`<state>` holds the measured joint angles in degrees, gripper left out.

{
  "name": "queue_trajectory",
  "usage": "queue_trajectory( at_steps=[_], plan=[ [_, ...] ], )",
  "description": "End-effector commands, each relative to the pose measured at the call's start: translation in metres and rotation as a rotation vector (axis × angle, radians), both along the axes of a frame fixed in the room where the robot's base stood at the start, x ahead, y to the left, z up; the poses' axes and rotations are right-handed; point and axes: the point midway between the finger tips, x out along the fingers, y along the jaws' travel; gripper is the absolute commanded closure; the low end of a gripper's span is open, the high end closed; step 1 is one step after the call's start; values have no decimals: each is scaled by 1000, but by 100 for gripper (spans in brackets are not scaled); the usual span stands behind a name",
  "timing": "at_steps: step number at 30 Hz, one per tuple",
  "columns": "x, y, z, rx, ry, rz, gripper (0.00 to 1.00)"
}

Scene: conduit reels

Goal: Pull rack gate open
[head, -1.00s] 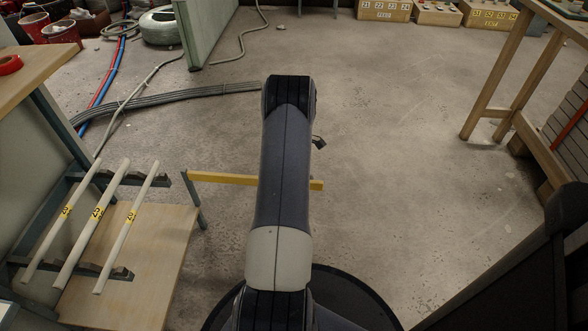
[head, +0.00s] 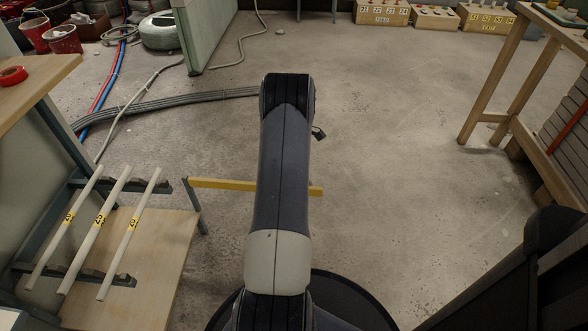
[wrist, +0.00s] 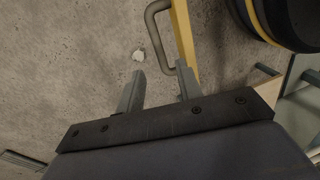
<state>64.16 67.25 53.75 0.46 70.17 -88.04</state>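The rack gate is a yellow bar (head: 222,184) hinged by a grey post at the right side of the rack (head: 150,250). In the head view my arm crosses in front of the bar's middle, and its far end shows to the right. In the wrist view the yellow bar (wrist: 184,35) carries a grey loop handle (wrist: 151,28). My gripper (wrist: 160,73) is open, its two fingers apart. The handle's near end appears just beyond the gap between the fingertips; I cannot tell whether they touch. My gripper is hidden in the head view.
Several pale numbered rods (head: 96,228) lie on the rack's dark brackets. A wooden bench (head: 497,85) stands at the right. The concrete floor right of my arm is clear.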

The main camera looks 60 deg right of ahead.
Motion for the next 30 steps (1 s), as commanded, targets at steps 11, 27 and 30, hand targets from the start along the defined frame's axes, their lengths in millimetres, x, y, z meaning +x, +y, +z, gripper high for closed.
queue_trajectory(
  at_steps=[11,27,30],
  plan=[
    [4,-9,50,1,0,0,66],
    [3,-6,34,4,2,0,66],
    [1,-3,17,5,2,0,66]
  ],
)
